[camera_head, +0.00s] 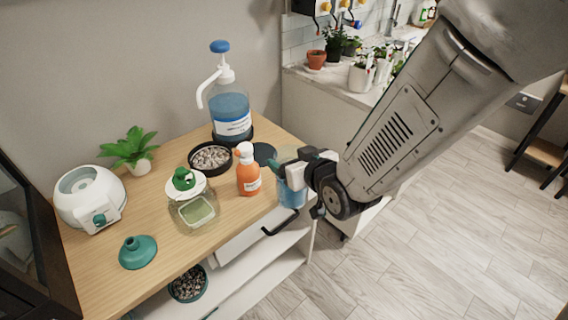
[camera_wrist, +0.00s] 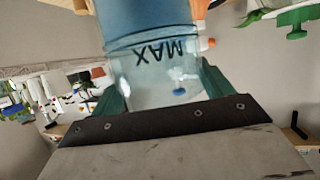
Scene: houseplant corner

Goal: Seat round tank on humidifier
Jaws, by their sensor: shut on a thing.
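The white humidifier base (camera_head: 88,190) with a round open top and a teal knob sits at the left end of the wooden table. The round tank (camera_head: 291,194) is clear with blue in it. My gripper (camera_head: 290,170) is shut on it, near the table's right edge and far from the humidifier. In the wrist view the tank (camera_wrist: 150,45) fills the space between the green fingers of my gripper (camera_wrist: 163,88); its MAX mark reads upside down. The humidifier cannot be made out in the wrist view.
On the table (camera_head: 165,262) stand an orange bottle (camera_head: 248,175), a glass jar (camera_head: 195,212), a pebble dish (camera_head: 211,157), a blue pump bottle (camera_head: 231,112), a small plant (camera_head: 130,148) and a teal funnel (camera_head: 138,252). The table's front middle is clear.

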